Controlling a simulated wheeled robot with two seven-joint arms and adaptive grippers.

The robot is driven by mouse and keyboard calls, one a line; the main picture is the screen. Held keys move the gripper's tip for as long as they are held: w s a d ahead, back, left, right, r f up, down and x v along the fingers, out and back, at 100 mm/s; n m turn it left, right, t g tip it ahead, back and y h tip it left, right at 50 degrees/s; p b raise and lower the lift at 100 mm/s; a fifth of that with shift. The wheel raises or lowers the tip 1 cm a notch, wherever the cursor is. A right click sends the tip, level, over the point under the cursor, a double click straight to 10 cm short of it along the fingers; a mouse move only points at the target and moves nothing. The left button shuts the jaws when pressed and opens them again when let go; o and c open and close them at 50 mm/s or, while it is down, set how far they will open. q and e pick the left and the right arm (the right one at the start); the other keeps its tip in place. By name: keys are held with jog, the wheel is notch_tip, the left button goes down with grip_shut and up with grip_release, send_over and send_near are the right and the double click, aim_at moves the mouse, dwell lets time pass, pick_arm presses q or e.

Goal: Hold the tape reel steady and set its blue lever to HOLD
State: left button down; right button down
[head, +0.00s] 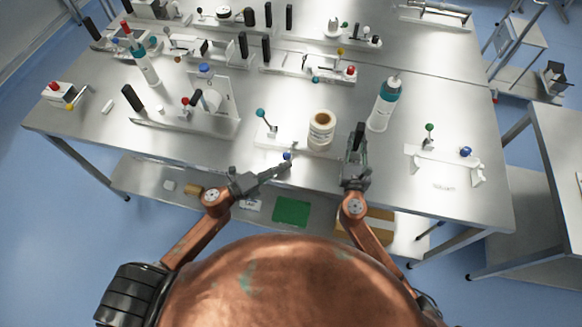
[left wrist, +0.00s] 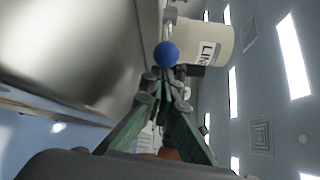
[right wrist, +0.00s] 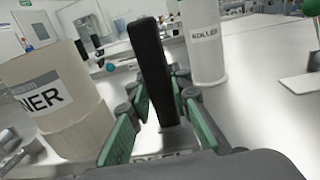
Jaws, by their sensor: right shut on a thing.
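The tape reel (head: 321,128), a cream roll with a dark-edged label, stands upright on a pale base plate at the table's front. It also shows in the left wrist view (left wrist: 203,42) and right wrist view (right wrist: 60,97). The lever's blue ball knob (head: 287,156) is at the plate's front left. My left gripper (head: 288,163) has its fingers together, its tips close to the blue knob (left wrist: 166,54); contact is unclear. My right gripper (head: 357,153) is shut on an upright black handle (right wrist: 154,72), right of the reel. Any setting marks are unreadable.
A teal-knobbed lever (head: 261,113) stands behind left of the blue knob. A white bottle with a teal cap (head: 384,103) stands right of the reel. A fixture with green and blue knobs (head: 447,164) is further right. Bare table lies between bottle and fixture.

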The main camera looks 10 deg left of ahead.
pick_arm(q)
jog(key=shift+w+a, duration=0.25)
jog(key=shift+a, duration=0.4)
jog(key=shift+w+a, duration=0.25)
jog(key=shift+a, duration=0.35)
pick_arm(e)
jog(key=shift+s+f, duration=0.1)
jog(key=shift+f, duration=0.55)
pick_arm(q)
jog(key=shift+s, duration=0.1)
jog(key=shift+s+d+f, duration=0.1)
jog(key=shift+s+d, duration=0.1)
jog(key=shift+d, duration=0.05)
jog(key=shift+s+d+f, duration=0.25)
jog(key=shift+s+d, duration=0.75)
jog(key=shift+s, duration=0.05)
jog(key=shift+s+a, duration=0.4)
jog(key=shift+s, duration=0.05)
pick_arm(e)
jog(key=shift+d, duration=0.1)
pick_arm(q)
jog(key=s+a, duration=0.4)
jog(key=a, duration=0.3)
jog(key=shift+a+r, duration=0.3)
jog(key=shift+a, duration=0.1)
jog(key=shift+w+r+p, duration=0.1)
jog(key=shift+r+p, duration=0.35)
jog(key=shift+r, duration=0.05)
pick_arm(e)
jog(key=shift+r, duration=0.35)
